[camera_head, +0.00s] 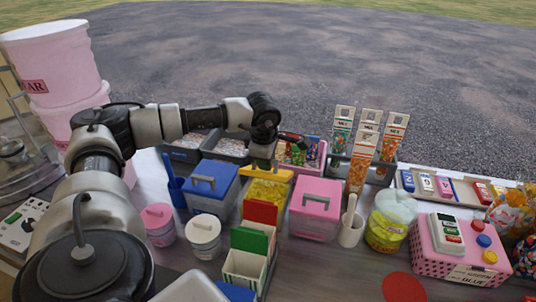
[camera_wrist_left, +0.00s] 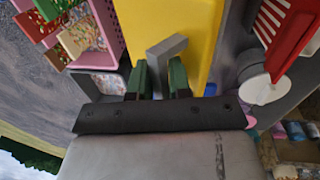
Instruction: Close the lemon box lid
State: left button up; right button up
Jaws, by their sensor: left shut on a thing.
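The lemon box (camera_head: 247,208) is yellow and stands between the blue box and the pink box. Its yellow lid (camera_head: 284,175) is raised at the back, and yellow sweets (camera_head: 268,192) show inside the open box. My left gripper (camera_head: 262,160) is at the raised lid, behind the opening. In the left wrist view the green fingers (camera_wrist_left: 160,80) are shut on the grey lid handle (camera_wrist_left: 167,46), with the yellow lid (camera_wrist_left: 200,25) beyond it. The arm hides nothing of the box's front, but the handle is hidden in the head view. My right gripper is not in view.
A blue box (camera_head: 209,190) on the left and a pink box (camera_head: 316,207) on the right have shut lids. Red and green card holders (camera_head: 250,245) stand close in front. A pink tray of sweets (camera_head: 302,155) is behind, near the left gripper.

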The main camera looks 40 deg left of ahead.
pick_arm(q)
jog(key=shift+s+d+f, duration=0.3)
jog(key=shift+s+f, duration=0.25)
jog(key=shift+s, duration=0.15)
jog(key=shift+s+d+f+b, duration=0.25)
jog(key=shift+s+f+b, duration=0.2)
jog(key=shift+f+b, duration=0.2)
jog(key=shift+s+d+f+b, duration=0.25)
jog(key=shift+s+f+b, duration=0.2)
jog(key=shift+b, duration=0.25)
jog(key=f+b, duration=0.1)
jog(key=f, duration=0.1)
jog(key=s+b, duration=0.1)
jog(key=shift+d+f+b, duration=0.3)
jog(key=shift+d+f, duration=0.05)
jog(key=shift+f, duration=0.05)
jog(key=o, duration=0.6)
notch_tip(320, 180, up, 13)
jog(key=p, duration=0.8)
send_over(262, 172)
jog(key=s, duration=0.1)
jog(key=shift+s+d+r, duration=0.1)
jog(key=shift+d, duration=0.3)
